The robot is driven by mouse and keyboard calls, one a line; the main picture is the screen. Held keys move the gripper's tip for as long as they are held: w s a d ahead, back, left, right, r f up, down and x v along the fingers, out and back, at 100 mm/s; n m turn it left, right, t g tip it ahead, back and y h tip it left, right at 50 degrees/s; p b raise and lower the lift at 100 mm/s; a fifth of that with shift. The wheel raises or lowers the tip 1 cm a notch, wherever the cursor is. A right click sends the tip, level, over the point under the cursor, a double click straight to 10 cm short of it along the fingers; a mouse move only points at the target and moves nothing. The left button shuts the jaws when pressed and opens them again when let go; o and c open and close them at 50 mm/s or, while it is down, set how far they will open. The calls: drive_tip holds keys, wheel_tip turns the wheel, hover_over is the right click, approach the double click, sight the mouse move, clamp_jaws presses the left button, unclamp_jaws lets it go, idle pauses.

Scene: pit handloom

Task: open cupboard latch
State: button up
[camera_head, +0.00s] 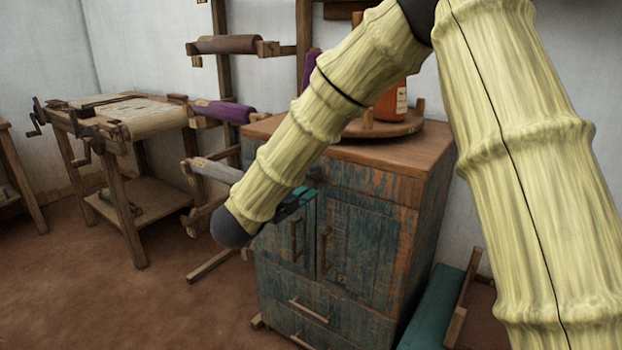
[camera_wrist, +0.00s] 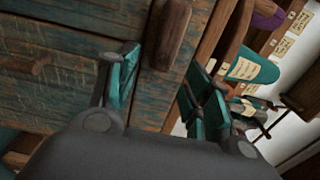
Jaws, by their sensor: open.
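The cupboard (camera_head: 365,235) has worn blue-green doors with two upright handles and stands in the middle of the head view. A dark wooden piece, which looks like the latch (camera_head: 315,173), shows at the top of the doors, partly behind my arm. In the wrist view the latch (camera_wrist: 170,35) is a rounded brown bar on the cupboard front (camera_wrist: 60,75), ahead of the gap between my fingers. My gripper (camera_head: 294,203) has teal finger pads and is open close to the door front. In the wrist view its fingers (camera_wrist: 165,92) are spread with nothing between them. I cannot tell whether they touch the latch.
A round wooden stand (camera_head: 385,127) with an orange container (camera_head: 391,103) sits on the cupboard top. A loom table (camera_head: 140,115) and rolls on posts stand left. The floor (camera_head: 180,300) at front left is clear.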

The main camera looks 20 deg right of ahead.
drive_tip(key=v, duration=0.9)
wheel_tip(320, 180, down, 30)
drive_tip(key=s+d+n+y, duration=0.25)
drive_tip(key=n+y, duration=0.65)
drive_tip(key=n, duration=0.5)
drive_tip(key=s+d+f+n+g+y, duration=0.25)
drive_tip(key=s+f+n, duration=0.25)
drive_tip(key=s+f, duration=0.5)
drive_tip(key=s+d+f+n+g+y, duration=0.1)
drive_tip(key=s+f+n+g+y, duration=0.2)
drive_tip(key=s+f, duration=0.65)
drive_tip(key=s+d+f+n+g, duration=0.2)
drive_tip(key=s+f+n+g, duration=0.15)
drive_tip(key=s, duration=0.55)
drive_tip(key=s+d+f+n+g, duration=0.1)
drive_tip(key=s+f+n+g, duration=0.2)
drive_tip(key=s, duration=0.6)
wheel_tip(320, 180, up, 29)
drive_tip(key=t+p, duration=0.1)
drive_tip(key=p, duration=2.9)
drive_tip(key=shift+r, duration=0.25)
